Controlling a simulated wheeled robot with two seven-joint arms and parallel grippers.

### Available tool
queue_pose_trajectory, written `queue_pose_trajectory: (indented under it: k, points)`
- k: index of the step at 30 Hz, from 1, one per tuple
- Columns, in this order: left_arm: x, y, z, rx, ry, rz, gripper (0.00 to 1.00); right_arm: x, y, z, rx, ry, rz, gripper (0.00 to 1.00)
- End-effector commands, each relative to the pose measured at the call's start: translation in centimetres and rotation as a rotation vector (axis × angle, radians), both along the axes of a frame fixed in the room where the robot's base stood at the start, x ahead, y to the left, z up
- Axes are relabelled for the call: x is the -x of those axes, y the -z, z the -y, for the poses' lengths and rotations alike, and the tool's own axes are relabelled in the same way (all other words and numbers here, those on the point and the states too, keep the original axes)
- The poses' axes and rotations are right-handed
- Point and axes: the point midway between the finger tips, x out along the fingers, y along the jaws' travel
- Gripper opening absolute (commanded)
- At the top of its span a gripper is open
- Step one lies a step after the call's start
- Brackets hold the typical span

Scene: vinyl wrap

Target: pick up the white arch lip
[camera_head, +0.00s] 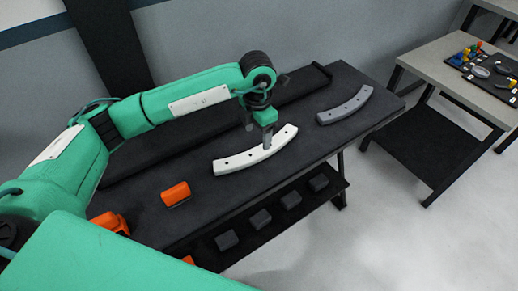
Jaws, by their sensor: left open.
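The white arch lip (235,160) is a curved white strip with several dark holes, lying on the dark table (215,205). My left gripper (267,144) points down over the right part of the strip, with its fingertips at or very near it. The jaws are open, and a finger hides a small piece of the strip. I cannot tell whether the fingers touch it. My right gripper does not show.
A grey curved strip (345,105) lies at the table's right end. A lower shelf holds several dark blocks (291,200). A side table (450,65) with small items stands at right.

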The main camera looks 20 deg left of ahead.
Motion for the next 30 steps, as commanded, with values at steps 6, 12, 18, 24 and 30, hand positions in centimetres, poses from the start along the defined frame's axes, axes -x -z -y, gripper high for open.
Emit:
queue_pose_trajectory:
  k: [6, 12, 18, 24, 30]
  points:
    - [0.1, 1.4, 0.3, 0.0, 0.001, -0.002, 0.66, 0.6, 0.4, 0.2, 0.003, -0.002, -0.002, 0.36]
    - [0.2, 4.2, 0.9, 0.0, 0.001, -0.003, 0.66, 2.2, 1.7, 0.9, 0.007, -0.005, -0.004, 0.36]
    - [0.1, 5.7, 0.9, 0.001, 0.0, 0.0, 0.66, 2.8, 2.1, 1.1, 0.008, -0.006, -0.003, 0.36]
    - [0.1, 5.8, 0.9, 0.001, 0.001, 0.001, 0.66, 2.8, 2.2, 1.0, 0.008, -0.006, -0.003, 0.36]
    - [0.1, 5.7, 0.9, 0.001, 0.001, 0.0, 0.27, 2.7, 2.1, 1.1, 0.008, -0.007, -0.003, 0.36]
